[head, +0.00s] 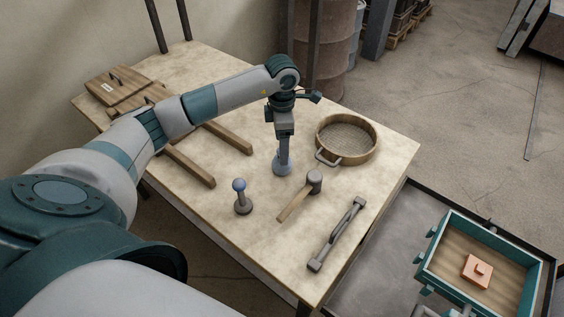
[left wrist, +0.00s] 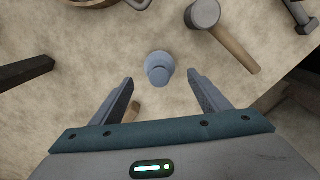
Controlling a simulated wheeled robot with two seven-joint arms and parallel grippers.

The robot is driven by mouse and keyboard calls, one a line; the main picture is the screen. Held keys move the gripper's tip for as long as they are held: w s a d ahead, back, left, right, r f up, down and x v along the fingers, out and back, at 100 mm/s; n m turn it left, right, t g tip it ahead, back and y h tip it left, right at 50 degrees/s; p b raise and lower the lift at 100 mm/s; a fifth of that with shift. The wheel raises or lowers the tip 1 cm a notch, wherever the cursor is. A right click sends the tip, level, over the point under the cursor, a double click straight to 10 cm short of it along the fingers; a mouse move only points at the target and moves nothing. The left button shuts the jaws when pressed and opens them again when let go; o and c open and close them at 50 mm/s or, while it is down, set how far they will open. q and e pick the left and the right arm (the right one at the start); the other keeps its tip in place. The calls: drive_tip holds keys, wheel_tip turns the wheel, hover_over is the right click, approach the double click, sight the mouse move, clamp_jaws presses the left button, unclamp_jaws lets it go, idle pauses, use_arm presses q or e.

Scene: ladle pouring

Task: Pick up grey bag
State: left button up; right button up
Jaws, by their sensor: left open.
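A small blue-grey object (head: 283,167), which I take to be the grey bag, stands on the table directly below my left gripper (head: 284,151). In the left wrist view the bag (left wrist: 158,68) shows a round top and wider base. It lies ahead of the gap between the two spread fingers (left wrist: 160,92), apart from both. My left gripper is open and empty, pointing down. In the head view its fingers overlap the bag's upper part, so the height gap is hard to judge.
On the table (head: 215,240) stand a round sieve (head: 346,138), a mallet (head: 302,193), a long metal tool (head: 338,233) and a blue-topped knob tool (head: 241,198). Wooden bars (head: 228,137) lie left of the bag. A teal-framed box (head: 500,258) holds an orange block (head: 478,271).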

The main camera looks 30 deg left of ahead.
sight(278, 170)
use_arm(q)
drive_tip(key=shift+f+p, duration=0.35)
drive_tip(key=shift+p, duration=0.1)
wheel_tip(278, 170, down, 4)
drive_tip(key=shift+r+p, duration=0.15)
drive_tip(key=shift+p, duration=0.95)
drive_tip(key=shift+f, duration=0.4)
drive_tip(key=c, duration=1.2)
drive_tip(key=shift+o, duration=0.2)
drive_tip(key=shift+r, duration=0.15)
